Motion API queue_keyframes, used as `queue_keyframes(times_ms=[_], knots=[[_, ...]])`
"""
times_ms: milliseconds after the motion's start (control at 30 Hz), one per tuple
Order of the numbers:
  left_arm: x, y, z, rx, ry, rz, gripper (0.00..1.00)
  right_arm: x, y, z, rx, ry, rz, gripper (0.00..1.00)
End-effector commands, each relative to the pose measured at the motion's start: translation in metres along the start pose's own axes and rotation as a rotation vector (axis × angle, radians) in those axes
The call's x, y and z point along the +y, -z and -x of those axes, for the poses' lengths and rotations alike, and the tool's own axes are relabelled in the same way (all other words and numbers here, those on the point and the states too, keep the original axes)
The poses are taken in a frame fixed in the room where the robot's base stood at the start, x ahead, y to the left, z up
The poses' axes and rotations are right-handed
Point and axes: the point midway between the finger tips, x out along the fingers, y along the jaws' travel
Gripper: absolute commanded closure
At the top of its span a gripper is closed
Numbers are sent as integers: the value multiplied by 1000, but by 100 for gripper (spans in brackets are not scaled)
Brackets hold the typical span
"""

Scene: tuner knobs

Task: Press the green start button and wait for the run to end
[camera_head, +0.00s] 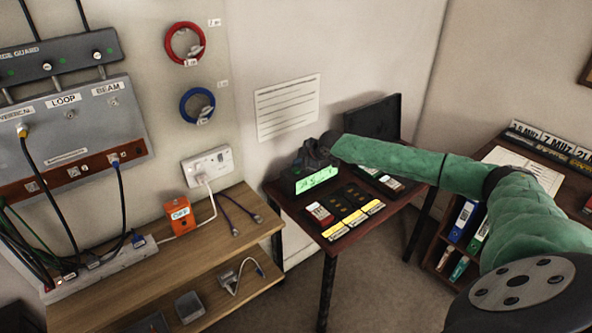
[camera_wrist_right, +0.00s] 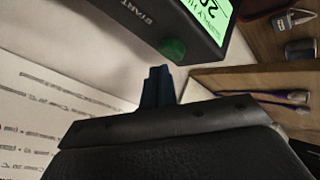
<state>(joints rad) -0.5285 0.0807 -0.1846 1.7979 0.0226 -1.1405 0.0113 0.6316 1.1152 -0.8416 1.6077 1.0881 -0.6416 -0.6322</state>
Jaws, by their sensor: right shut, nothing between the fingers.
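The green start button (camera_wrist_right: 174,49) is a round knob on a dark box marked START, in the upper middle of the right wrist view. My right gripper (camera_wrist_right: 158,72) is shut and empty, its fingertips just below the button in that view. A narrow gap seems to show between them; contact cannot be told for sure. The box's lit green display (camera_wrist_right: 207,12) shows digits, partly cut off. In the head view the display (camera_head: 318,179) faces forward on the dark table, and my right gripper (camera_head: 316,152) is behind it, hiding the button. My left gripper is not in view.
The dark table (camera_head: 296,203) also holds a tray of small parts with yellow labels (camera_head: 337,231). A wooden bench (camera_head: 185,262) with an orange switch box (camera_head: 180,215) stands to the left. A printed sheet (camera_head: 287,106) hangs on the wall behind.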

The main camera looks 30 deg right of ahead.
Motion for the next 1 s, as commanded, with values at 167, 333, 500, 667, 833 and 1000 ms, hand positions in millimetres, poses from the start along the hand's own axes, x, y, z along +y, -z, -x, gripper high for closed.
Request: queue_keyframes(times_ms=[167, 333, 500, 667, 833, 1000], knots=[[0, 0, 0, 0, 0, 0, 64, 0, 0, 0, 0, 0, 0, 100], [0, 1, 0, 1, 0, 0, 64, -1, 0, -1, 0, 0, 0, 100], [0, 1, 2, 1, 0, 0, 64, -4, -3, -4, -1, 1, 0, 100], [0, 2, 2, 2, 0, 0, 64, -5, -4, -6, 0, 0, 0, 100], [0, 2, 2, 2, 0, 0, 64, -5, -4, -6, 0, 0, 0, 100], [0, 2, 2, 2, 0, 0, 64, -5, -4, -6, 0, 0, 0, 100]])
